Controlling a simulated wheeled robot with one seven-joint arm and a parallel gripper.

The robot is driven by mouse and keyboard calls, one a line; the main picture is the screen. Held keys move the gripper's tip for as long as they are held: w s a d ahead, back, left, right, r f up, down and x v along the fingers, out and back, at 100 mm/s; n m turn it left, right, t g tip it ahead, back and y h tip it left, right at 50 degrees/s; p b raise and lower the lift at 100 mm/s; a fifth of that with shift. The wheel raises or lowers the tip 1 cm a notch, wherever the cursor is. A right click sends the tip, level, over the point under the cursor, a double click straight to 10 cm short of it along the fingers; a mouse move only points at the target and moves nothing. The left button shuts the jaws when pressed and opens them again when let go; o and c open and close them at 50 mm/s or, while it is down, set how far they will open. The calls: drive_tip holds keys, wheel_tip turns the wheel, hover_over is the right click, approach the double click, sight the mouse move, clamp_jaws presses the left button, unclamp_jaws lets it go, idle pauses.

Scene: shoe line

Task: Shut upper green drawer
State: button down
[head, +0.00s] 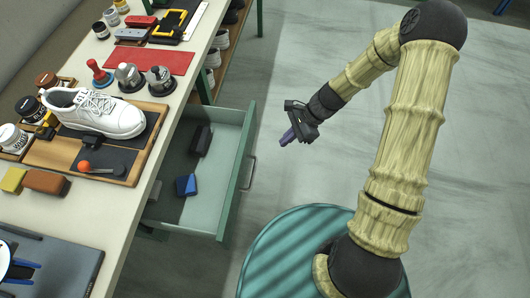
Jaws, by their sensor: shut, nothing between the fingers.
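The upper green drawer (234,185) stands pulled out from under the bench, to the left of my arm. A metal handle (252,172) is on its green front panel. Inside lie a dark block (201,141), a blue block (186,185) and a grey piece partly under the bench edge.
The bench top (125,205) holds a white shoe (100,111) on a wooden board, a red mat (150,60), stampers, jars and brushes. A shelf with shoes is under the bench at the back. The grey floor (300,60) around my gripper is clear.

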drive_tip(key=s+a+f, duration=0.2)
drive_tip(key=a+f, duration=0.3)
drive_tip(key=a, duration=0.1)
drive_tip(key=shift+s+a+f, duration=0.25)
drive_tip(key=shift+s+f, duration=0.1)
drive_tip(key=shift+f, duration=0.05)
drive_tip(key=shift+w+a, duration=0.1)
drive_tip(key=shift+w, duration=0.05)
